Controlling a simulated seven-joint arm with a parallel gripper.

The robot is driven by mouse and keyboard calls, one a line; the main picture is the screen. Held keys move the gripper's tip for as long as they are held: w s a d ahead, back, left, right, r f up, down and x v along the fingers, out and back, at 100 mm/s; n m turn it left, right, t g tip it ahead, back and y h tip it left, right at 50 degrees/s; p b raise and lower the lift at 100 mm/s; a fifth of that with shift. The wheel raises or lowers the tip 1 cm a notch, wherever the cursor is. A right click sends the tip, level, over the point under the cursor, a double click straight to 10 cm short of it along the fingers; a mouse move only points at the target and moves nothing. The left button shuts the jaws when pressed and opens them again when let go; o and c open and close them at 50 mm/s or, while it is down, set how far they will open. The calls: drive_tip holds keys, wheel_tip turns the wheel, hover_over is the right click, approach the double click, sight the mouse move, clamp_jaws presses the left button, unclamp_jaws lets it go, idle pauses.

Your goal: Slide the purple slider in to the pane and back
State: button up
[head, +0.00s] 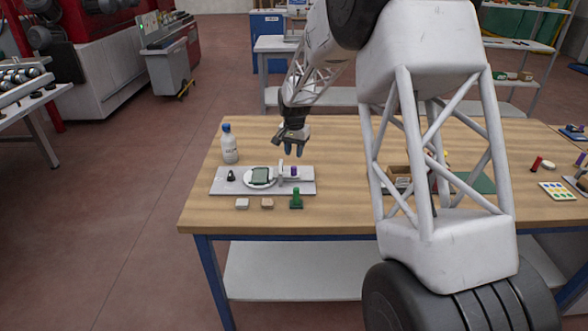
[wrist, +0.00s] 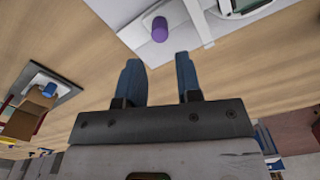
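The purple slider (head: 294,170) stands on the right part of a pale grey base plate (head: 222,187) on the wooden table. It shows as a purple knob (wrist: 159,29) in the wrist view. A dark green square pane (head: 260,175) lies on a round white disc left of the slider, with a pale upright part between them. My gripper (head: 294,151) is above and behind the plate, fingers downward. In the wrist view its two blue fingers (wrist: 162,75) are apart with nothing between them, and the purple knob lies beyond their tips.
A white bottle with a blue cap (head: 229,144) stands behind the plate's left end. A green stamp-like piece (head: 296,199) and two small blocks (head: 254,204) lie in front of the plate. An open box (head: 397,176) is to the right, partly behind my arm.

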sight(294, 167)
drive_tip(key=shift+f, duration=3.85)
clamp_jaws()
